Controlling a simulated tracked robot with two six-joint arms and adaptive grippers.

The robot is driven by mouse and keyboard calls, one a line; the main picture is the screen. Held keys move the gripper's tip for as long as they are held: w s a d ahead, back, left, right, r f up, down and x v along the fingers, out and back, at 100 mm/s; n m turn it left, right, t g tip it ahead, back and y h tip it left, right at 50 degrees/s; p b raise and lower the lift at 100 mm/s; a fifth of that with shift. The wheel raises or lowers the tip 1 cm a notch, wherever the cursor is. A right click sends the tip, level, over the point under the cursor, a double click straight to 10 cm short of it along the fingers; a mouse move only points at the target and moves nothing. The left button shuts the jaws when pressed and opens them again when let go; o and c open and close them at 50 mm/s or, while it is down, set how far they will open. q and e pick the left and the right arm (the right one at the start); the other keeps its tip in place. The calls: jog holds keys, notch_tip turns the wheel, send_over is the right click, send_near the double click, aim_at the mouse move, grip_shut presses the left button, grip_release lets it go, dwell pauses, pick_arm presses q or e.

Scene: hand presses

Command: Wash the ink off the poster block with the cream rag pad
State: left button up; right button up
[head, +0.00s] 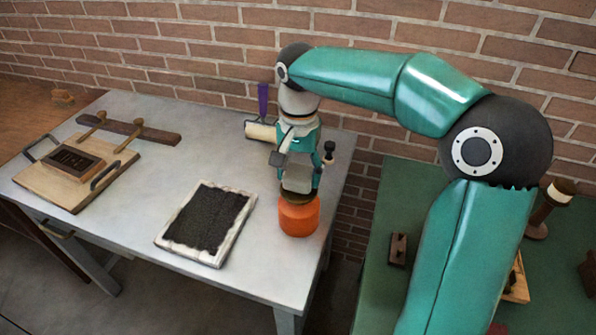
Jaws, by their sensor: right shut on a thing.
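The poster block (76,161) appears to be the dark brown block with raised marks, lying on a pale wooden board (52,187) at the left of the grey table. My right gripper (297,187) points down over an orange round tub (299,217) near the table's right edge. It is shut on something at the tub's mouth. The held thing is mostly hidden by the fingers and the tub rim, so I cannot tell whether it is the cream rag pad. No cream pad shows plainly elsewhere. My left gripper is out of view.
A pale-rimmed slab (168,243) with a black surface lies mid-table, left of the tub. A cream roller with a purple handle (263,99) lies behind. The wooden board has dark handles (105,174). A green table (381,205) stands at right.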

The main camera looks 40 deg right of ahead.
aim_at(299, 171)
jog(key=shift+f+b, duration=0.35)
jog(key=shift+f, duration=0.15)
dwell(0.4)
dwell(0.9)
notch_tip(299, 171, up, 7)
jog(key=p, duration=0.6)
jog(key=shift+p, duration=0.35)
dwell(0.7)
